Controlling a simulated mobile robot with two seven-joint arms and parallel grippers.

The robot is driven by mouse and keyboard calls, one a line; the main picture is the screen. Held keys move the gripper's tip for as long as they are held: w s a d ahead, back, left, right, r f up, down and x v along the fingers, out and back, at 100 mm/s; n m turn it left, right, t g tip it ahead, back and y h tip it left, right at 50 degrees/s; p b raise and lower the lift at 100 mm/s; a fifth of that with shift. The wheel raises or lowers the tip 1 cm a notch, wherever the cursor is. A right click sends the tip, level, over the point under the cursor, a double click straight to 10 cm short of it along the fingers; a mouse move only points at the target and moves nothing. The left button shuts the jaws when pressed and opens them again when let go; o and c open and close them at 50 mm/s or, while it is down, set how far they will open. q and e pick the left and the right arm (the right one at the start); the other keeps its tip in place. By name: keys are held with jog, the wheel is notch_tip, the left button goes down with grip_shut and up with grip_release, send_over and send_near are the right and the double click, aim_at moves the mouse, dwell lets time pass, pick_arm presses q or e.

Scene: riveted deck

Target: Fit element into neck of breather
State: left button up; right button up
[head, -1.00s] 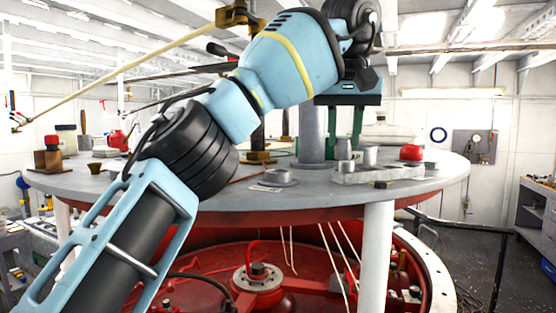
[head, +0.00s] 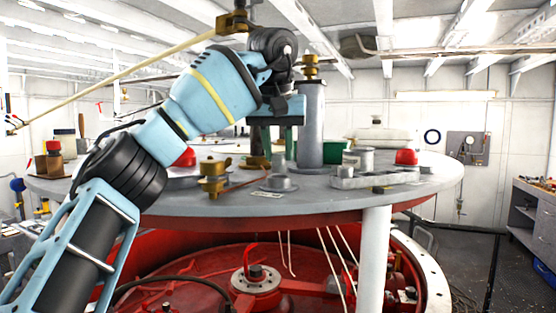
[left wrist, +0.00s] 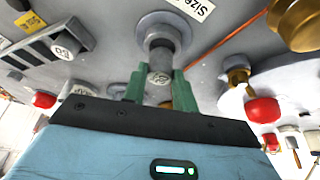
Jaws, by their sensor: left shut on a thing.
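My left gripper (head: 277,146) is over the middle of the round grey table, pointing down. In the left wrist view its green fingers (left wrist: 160,92) are shut on a small grey cylindrical element (left wrist: 160,76) with a mark on its end. The breather (head: 279,184) is a grey flanged piece with a short neck, standing on the table directly below the gripper. It shows in the left wrist view (left wrist: 181,25), in line with the element. I cannot tell whether the element's lower end is in the neck or just above it. A "Size" label (left wrist: 194,7) lies beside the breather. My right gripper is not in view.
A tall grey column (head: 311,130) with a brass top stands close behind the gripper. A brass fitting (head: 213,181) stands to the left. The front table edge is clear.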

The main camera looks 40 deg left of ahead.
pick_arm(q)
jog(key=shift+w+f, duration=0.1)
jog(key=shift+f, duration=1.25)
jog(key=o, duration=1)
jog(key=shift+f, duration=0.1)
jog(key=shift+c, duration=0.2)
jog(key=v, duration=1.2)
jog(key=shift+a, duration=0.1)
